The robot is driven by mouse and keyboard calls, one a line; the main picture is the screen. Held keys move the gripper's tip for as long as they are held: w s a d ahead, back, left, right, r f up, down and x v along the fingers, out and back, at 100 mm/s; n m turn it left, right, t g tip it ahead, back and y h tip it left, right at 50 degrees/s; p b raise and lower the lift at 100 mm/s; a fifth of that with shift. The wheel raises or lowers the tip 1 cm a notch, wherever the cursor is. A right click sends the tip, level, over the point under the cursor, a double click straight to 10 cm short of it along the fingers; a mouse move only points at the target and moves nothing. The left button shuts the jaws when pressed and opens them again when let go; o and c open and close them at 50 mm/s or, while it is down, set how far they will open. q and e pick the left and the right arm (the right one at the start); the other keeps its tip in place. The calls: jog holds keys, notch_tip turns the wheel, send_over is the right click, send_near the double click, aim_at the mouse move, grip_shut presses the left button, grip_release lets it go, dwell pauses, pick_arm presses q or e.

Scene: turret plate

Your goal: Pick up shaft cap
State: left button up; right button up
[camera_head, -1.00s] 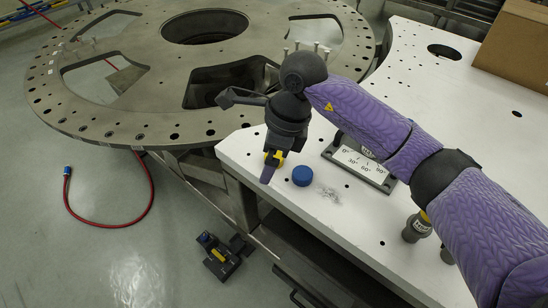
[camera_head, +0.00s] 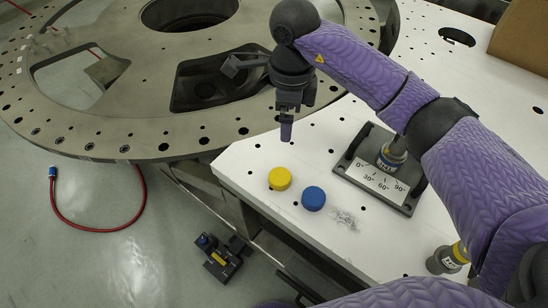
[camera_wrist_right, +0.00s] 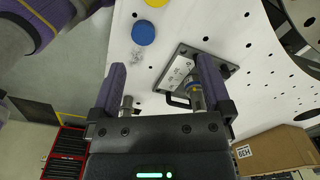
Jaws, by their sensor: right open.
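A yellow cap (camera_head: 280,178) and a blue cap (camera_head: 313,198) sit side by side on the white table near its left corner. I cannot tell which is the shaft cap. My right gripper (camera_head: 287,132) is above the table behind the yellow cap, apart from both caps, and holds nothing. Its two fingers are spread in the right wrist view (camera_wrist_right: 162,78). That view shows the blue cap (camera_wrist_right: 143,32) ahead, and the yellow cap (camera_wrist_right: 156,2) cut by the top edge. My left gripper is not in view.
An angle-marked fixture (camera_head: 378,190) holds a grey cylinder (camera_head: 391,152). Another cylinder (camera_head: 447,259) stands near the front edge. Small metal bits (camera_head: 344,218) lie beside the blue cap. The turret plate (camera_head: 110,120) lies left; a cardboard box (camera_head: 522,35) sits back right.

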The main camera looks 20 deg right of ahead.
jog(key=w+f+b, duration=0.1)
jog(key=f, duration=0.1)
jog(key=b, duration=0.9)
send_over(282, 176)
jog(key=f, duration=0.9)
jog(key=shift+s+d, duration=0.25)
jog(key=f, duration=0.6)
jog(key=f+b, duration=0.1)
jog(key=f, duration=0.2)
jog(key=shift+w+a+f, duration=0.2)
jog(key=shift+a+f, duration=0.1)
jog(key=shift+f, duration=0.1)
jog(key=c, duration=0.7)
jog(key=shift+c, duration=1.4)
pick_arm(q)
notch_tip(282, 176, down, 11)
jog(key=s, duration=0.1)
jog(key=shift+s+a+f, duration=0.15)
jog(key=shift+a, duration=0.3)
pick_arm(e)
jog(key=shift+r, duration=0.1)
jog(key=shift+c, duration=0.3)
